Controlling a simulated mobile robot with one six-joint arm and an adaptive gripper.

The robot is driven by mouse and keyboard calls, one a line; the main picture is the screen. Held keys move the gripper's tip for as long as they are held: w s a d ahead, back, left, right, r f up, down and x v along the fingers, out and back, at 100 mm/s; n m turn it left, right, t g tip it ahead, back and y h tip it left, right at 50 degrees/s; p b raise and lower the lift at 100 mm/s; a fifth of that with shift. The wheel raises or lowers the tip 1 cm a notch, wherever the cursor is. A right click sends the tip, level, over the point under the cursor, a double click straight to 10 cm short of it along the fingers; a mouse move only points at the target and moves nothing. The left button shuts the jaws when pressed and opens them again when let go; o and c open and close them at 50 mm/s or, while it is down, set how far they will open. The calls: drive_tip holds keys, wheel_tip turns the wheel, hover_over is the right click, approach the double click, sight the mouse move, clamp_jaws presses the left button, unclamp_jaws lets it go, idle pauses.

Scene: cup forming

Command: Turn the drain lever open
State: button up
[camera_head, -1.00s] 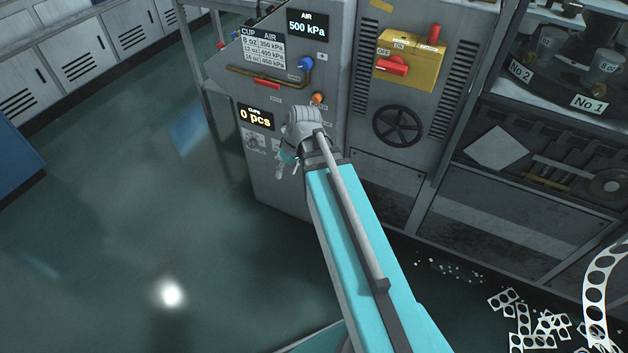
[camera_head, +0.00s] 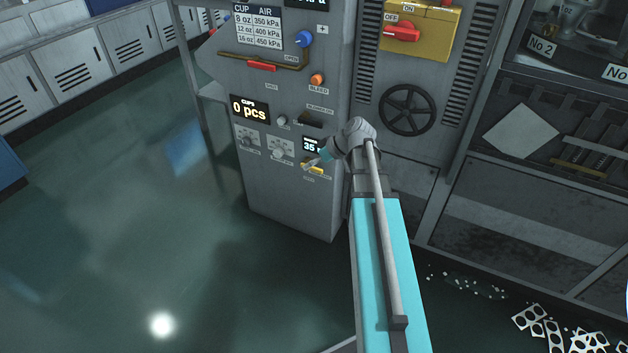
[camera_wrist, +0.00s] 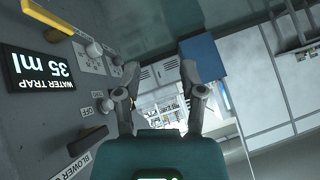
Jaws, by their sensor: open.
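In the wrist view the yellow lever (camera_wrist: 48,13) is cut off at the upper left, beside the upside-down "WATER TRAP 35 ml" display (camera_wrist: 40,73). I cannot tell the exact gap to the lever.
Two grey knobs (camera_head: 282,148) are left of the lever. A dark blower lever (camera_head: 310,121), an orange bleed knob (camera_head: 317,79) and a red handle (camera_head: 262,66) are above. A handwheel (camera_head: 409,110) is to the right. Open floor lies left of the panel.

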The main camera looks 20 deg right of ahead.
sight(316, 168)
drive_tip(key=w+d+f+n+t+b, duration=0.1)
drive_tip(key=d+f+t+b, duration=0.1)
drive_tip(key=d+f+b, duration=0.3)
drive_tip(key=w+d+f+n+t+y+b, duration=0.1)
drive_tip(key=d+f+t+b, duration=0.2)
drive_tip(key=d+b, duration=0.6)
drive_tip(key=shift+w+d+f, duration=0.4)
drive_tip(key=shift+d+f, duration=0.2)
drive_tip(key=shift+f, duration=0.3)
drive_tip(key=shift+w+a, duration=0.1)
drive_tip(key=b+x, duration=0.5)
drive_tip(key=x, duration=0.8)
drive_tip(key=shift+w+a+b, duration=0.15)
drive_tip(key=shift+w+b, duration=0.1)
drive_tip(key=shift+b, duration=0.05)
drive_tip(key=shift+c, duration=0.2)
clamp_jaws()
